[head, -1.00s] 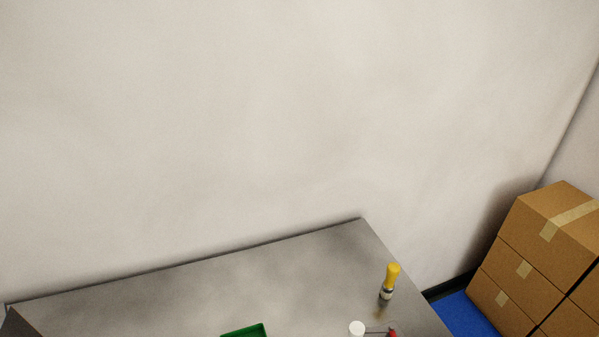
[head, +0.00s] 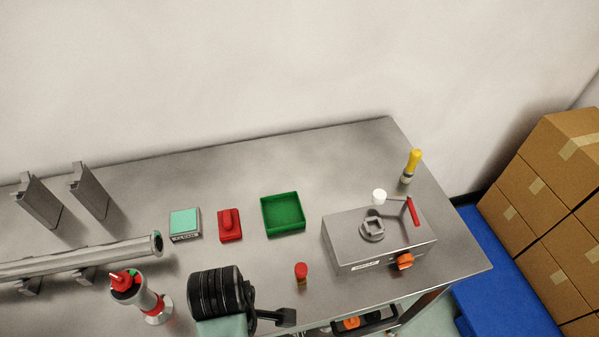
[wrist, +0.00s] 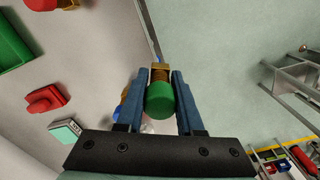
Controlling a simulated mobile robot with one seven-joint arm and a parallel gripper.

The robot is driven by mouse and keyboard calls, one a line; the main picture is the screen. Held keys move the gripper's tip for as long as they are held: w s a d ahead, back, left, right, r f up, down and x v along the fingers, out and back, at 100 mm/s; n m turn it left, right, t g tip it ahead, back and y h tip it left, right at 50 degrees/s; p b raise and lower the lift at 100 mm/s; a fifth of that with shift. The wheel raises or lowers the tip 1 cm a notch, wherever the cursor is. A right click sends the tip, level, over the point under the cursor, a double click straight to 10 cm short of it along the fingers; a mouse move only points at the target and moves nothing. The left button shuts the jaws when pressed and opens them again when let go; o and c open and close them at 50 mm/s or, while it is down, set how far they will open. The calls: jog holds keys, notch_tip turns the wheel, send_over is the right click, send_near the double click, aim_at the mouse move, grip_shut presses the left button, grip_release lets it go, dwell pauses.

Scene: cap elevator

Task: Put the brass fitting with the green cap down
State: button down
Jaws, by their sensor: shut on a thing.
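In the wrist view, my gripper (wrist: 159,78) is shut on the brass fitting (wrist: 160,72), whose green cap (wrist: 160,99) faces the camera. The fitting sits between the two blue-grey fingers, seen over the bench's edge with floor to the right. In the head view, my dark gripper (head: 284,318) is at the bottom, near the bench's front. The held fitting cannot be made out there. A different brass fitting with a red cap (head: 301,270) stands on the bench just beyond my gripper.
The grey bench (head: 340,165) holds a green tray (head: 284,229), a red block (head: 230,225), a teal-topped box (head: 185,223) and a grey fixture box (head: 375,248) with an orange knob. A yellow-handled tool (head: 412,165) stands at the back right. Bare bench lies behind the tray.

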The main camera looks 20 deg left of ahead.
jog(key=w+d+f+m+b, duration=0.1)
jog(key=w+d+m, duration=0.3)
jog(key=d+m, duration=0.3)
jog(key=w+d+f+m+b, duration=0.2)
jog(key=w+d+m, duration=0.2)
jog(key=d+m, duration=0.4)
jog(key=m, duration=0.4)
jog(key=shift+w+f+m, duration=0.15)
jog(key=shift+w+m, duration=0.15)
jog(key=shift+w, duration=0.05)
jog(key=shift+d, duration=0.1)
